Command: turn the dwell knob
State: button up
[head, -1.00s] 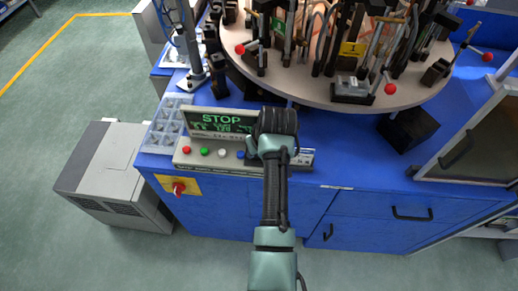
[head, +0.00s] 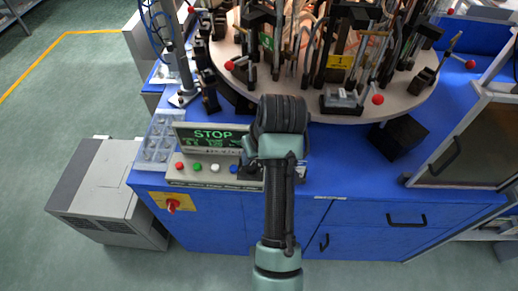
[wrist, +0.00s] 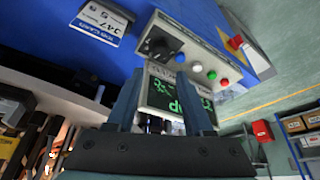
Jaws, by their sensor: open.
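The dwell knob, a round black knob with a pale mark, shows in the wrist view (wrist: 160,46) at the end of the grey control panel (wrist: 190,60), beside the blue button. My gripper (wrist: 160,88) is open and empty, with its two dark fingers apart and the knob beyond their tips, not between them. In the head view the panel (head: 205,181) sits at the front left of the blue bench, and my wrist hides its right end. The fingers are hidden there too, and I cannot make out the knob clearly.
A round turntable (head: 345,108) crowded with fixtures lies just beyond my wrist. A clear compartment tray (head: 160,140) is left of the display.

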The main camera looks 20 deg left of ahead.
jog(key=shift+v, duration=1.4)
